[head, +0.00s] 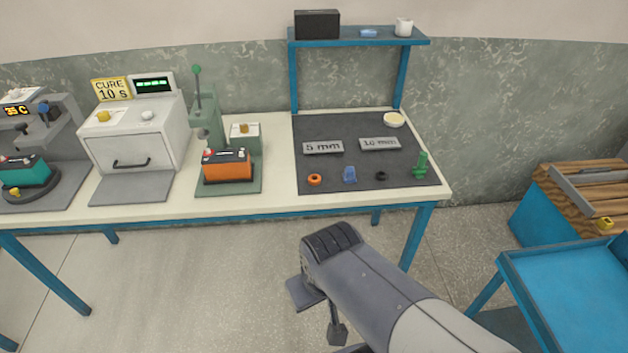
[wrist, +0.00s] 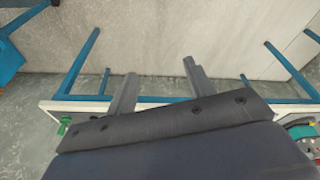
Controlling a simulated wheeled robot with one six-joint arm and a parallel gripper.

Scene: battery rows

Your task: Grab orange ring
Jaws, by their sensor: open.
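The orange ring (head: 315,180) lies flat near the front edge of the dark mat (head: 345,130) on the workbench. It is left of a blue translucent piece (head: 349,175). My gripper (head: 320,311) is in front of the bench, apart from the ring, over the floor in the head view. Its two fingers stand wide apart and empty in the wrist view (wrist: 160,88), with floor and bench legs beyond them. The ring does not show in the wrist view.
On the mat are a black ring (head: 381,176), a green bottle-like piece (head: 421,165), "5 mm" (head: 323,147) and "10 mm" (head: 380,143) plates and a cream dish (head: 393,120). An orange battery (head: 227,164) in a press stands to the left. A blue shelf (head: 360,37) rises behind.

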